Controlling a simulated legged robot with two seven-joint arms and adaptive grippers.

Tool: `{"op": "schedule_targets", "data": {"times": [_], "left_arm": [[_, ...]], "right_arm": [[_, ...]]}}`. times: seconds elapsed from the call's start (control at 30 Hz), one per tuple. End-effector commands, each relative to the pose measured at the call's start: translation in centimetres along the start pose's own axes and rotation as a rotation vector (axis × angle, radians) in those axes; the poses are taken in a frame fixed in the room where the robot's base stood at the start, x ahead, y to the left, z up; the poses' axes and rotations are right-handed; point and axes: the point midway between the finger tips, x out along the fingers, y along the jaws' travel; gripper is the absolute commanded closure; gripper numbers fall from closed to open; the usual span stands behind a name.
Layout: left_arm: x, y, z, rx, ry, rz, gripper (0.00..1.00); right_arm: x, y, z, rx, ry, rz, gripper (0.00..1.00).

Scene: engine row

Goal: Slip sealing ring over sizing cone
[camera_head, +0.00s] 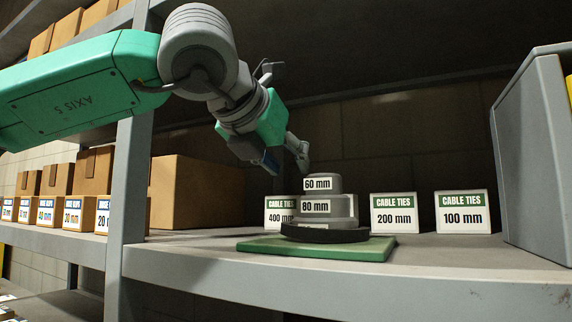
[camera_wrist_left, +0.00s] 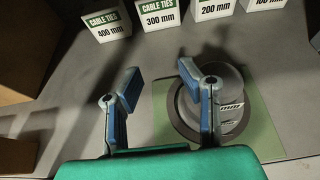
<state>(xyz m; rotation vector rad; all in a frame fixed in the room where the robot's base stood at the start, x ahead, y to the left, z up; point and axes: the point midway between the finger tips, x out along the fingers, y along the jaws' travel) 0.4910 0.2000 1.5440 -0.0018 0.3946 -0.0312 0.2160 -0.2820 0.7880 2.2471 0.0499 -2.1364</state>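The sizing cone (camera_head: 325,206) is a grey stepped piece with labels 60 mm and 80 mm, upright on a green board (camera_head: 262,246). The sealing ring (camera_head: 325,234) is black and encircles the cone low down, close to the board. The wrist view also shows the cone (camera_wrist_left: 232,112) and the ring's left edge (camera_wrist_left: 176,116). My left gripper (camera_head: 283,160) is above and left of the cone's top. Its fingers are apart with nothing between them in the wrist view (camera_wrist_left: 160,72); the right finger overlaps the cone there. My right gripper is out of view.
Cable ties boxes (camera_head: 394,213) stand behind the cone, with another (camera_head: 463,212) further right. A grey cabinet side (camera_head: 535,160) closes the shelf's right end. A cardboard box (camera_head: 195,192) and a shelf post (camera_head: 130,190) stand left.

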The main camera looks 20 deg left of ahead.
Motion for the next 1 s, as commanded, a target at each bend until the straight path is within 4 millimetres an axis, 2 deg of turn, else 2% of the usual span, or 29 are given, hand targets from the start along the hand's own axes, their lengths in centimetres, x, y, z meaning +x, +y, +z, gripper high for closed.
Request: {"op": "schedule_targets", "data": {"times": [0.13, 0.23, 0.7, 0.83, 1.0], "left_arm": [[-0.1, 0.0, 0.0, 0.0, 0.0, 0.0, 0.67], [-1.0, 0.0, 0.1, 0.001, -0.002, 0.0, 0.67], [-9.9, -0.1, 0.0, 0.001, -0.001, 0.0, 0.67], [-11.2, -0.1, 0.0, 0.001, 0.001, 0.0, 0.67], [-11.8, -0.1, 0.0, 0.001, 0.001, 0.0, 0.67]], "right_arm": [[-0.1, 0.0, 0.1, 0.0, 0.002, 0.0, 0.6], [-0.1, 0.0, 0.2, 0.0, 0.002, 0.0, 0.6], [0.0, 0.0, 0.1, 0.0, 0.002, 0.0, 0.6], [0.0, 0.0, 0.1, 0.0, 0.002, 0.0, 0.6], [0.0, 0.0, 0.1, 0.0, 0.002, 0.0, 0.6]]}}
